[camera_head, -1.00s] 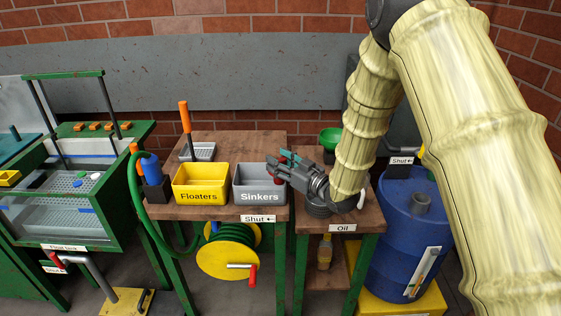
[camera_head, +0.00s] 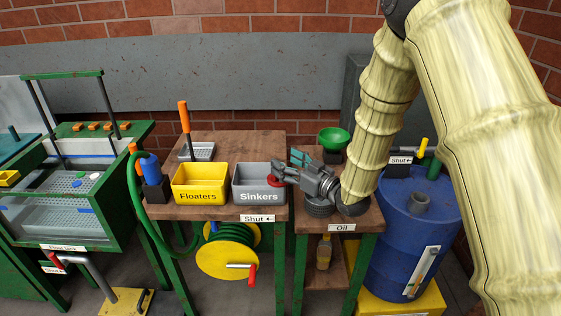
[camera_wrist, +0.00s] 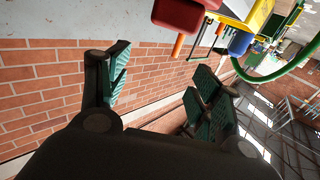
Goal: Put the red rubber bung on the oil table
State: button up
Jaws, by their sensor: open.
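The red rubber bung (camera_head: 273,181) shows at the right end of the grey Sinkers bin, at the left of my gripper. It also shows in the wrist view (camera_wrist: 181,14), at the top edge, partly cut off and not between the fingers. My gripper (camera_head: 288,166) is open, with its teal pads spread, and points left above the gap between the two tables. The wrist view shows its jaws (camera_wrist: 162,88) apart and empty. I cannot tell whether the bung rests on the bin or touches a finger. The oil table (camera_head: 312,221) is below my gripper.
A yellow Floaters bin (camera_head: 200,197) and the Sinkers bin (camera_head: 258,197) stand on the table to the left. A green funnel (camera_head: 333,138) is at the back of the oil table. A blue barrel (camera_head: 405,235) stands to its right. The oil table's front strip looks clear.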

jog(key=b+v, duration=0.1)
jog(key=v, duration=0.7)
jog(key=shift+s+d, duration=0.2)
jog(key=shift+f, duration=0.1)
